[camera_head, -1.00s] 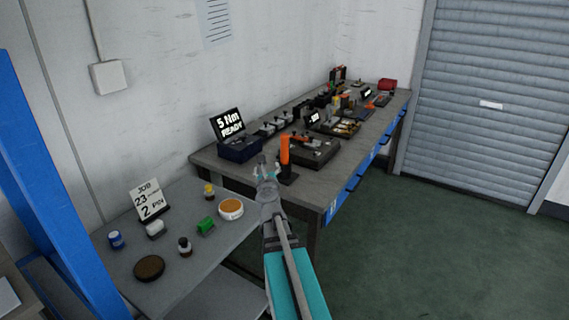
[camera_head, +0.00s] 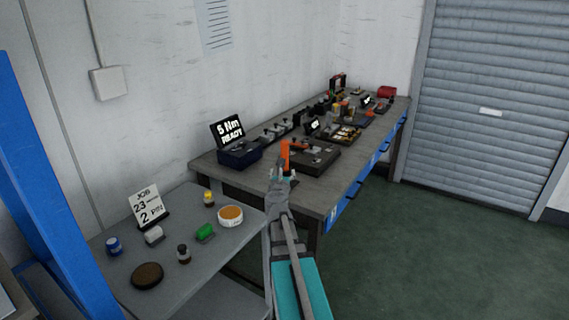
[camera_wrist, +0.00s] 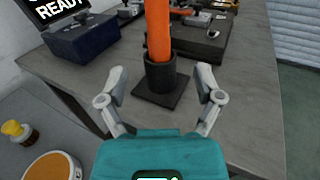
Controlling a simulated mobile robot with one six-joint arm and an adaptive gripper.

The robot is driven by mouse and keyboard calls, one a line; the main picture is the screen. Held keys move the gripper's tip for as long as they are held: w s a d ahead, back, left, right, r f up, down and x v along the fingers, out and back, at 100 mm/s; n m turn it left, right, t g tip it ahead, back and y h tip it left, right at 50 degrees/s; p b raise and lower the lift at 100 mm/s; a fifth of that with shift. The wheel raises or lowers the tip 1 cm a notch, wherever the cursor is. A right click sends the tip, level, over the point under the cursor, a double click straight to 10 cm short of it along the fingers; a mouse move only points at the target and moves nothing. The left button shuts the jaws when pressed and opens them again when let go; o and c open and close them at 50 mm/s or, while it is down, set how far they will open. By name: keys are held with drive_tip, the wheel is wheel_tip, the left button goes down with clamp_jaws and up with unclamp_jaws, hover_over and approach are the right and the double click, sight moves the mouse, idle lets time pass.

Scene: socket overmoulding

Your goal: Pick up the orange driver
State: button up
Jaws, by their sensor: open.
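The orange driver (camera_head: 285,153) stands upright near the front end of the long workbench. In the wrist view the driver (camera_wrist: 158,30) rises from a black round holder (camera_wrist: 161,73) on a square base. My gripper (camera_head: 281,176) is in front of it in the head view and hides its lower part and the holder. In the wrist view my gripper (camera_wrist: 162,82) is open, with one finger on each side of the holder's base in the picture. The fingers show no contact with driver or holder. The driver's top is cut off in the wrist view.
A dark blue box (camera_head: 240,155) with a "5 Nm READY" screen stands left of the driver. A dark fixture block (camera_head: 318,157) is to its right. A lower grey table (camera_head: 215,262) at left holds bottles, an orange-topped tub (camera_head: 231,214) and a job card (camera_head: 148,204).

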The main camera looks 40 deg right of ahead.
drive_tip(key=shift+x, duration=2.8)
drive_tip(key=shift+x, duration=2.65)
drive_tip(key=shift+a+f, duration=0.15)
drive_tip(key=shift+f, duration=0.05)
clamp_jaws()
